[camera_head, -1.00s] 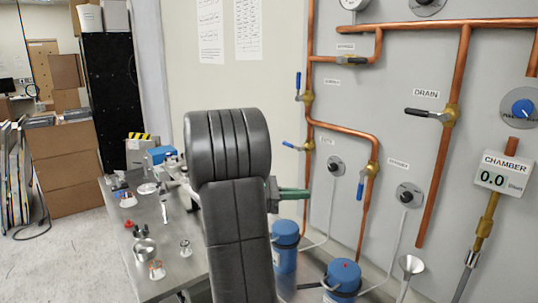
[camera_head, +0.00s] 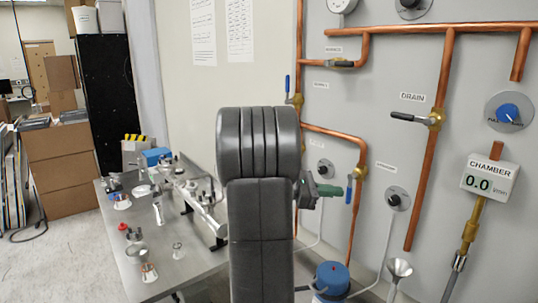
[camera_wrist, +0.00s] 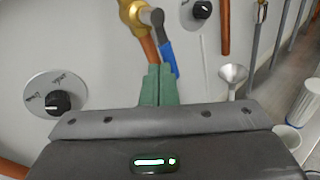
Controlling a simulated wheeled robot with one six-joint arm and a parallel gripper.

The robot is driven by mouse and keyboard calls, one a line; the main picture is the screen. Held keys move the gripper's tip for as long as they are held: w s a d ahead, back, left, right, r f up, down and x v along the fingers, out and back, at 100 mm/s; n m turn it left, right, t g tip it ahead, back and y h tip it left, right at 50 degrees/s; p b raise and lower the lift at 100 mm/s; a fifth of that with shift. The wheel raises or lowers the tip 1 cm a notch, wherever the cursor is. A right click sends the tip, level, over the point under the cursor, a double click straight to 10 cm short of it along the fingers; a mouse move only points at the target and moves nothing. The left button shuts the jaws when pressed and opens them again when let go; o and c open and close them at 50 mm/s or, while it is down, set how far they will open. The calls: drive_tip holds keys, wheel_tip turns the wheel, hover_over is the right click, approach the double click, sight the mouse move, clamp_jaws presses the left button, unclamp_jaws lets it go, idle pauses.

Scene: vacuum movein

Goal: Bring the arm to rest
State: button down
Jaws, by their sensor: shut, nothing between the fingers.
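My gripper (camera_head: 340,190) shows to the right of my grey padded arm in the head view, in front of the pipe panel. Its green fingers are together with nothing between them; they also show in the wrist view (camera_wrist: 158,85). A blue valve handle (camera_head: 349,192) hangs down close to the fingertips. In the wrist view the blue handle (camera_wrist: 168,58) appears just beyond the fingertips; I cannot tell whether they touch. My arm hides part of the panel and bench.
The pipe panel (camera_head: 400,80) carries copper pipes, a black drain handle (camera_head: 408,124) and a chamber display (camera_head: 490,180) reading 0.0. A metal bench (camera_head: 190,255) with small parts stands left. A blue container (camera_head: 332,278) and a funnel (camera_head: 399,267) are low right.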

wheel_tip(320, 180, up, 6)
drive_tip(key=w+a+m+t+y+b, duration=0.1)
drive_tip(key=m+t+y+b, duration=0.3)
drive_tip(key=m+y+b, duration=0.1)
drive_tip(key=m+y, duration=0.1)
drive_tip(key=m, duration=0.1)
drive_tip(key=shift+w+a+m+y, duration=0.3)
drive_tip(key=shift+a, duration=0.05)
drive_tip(key=shift+f, duration=0.1)
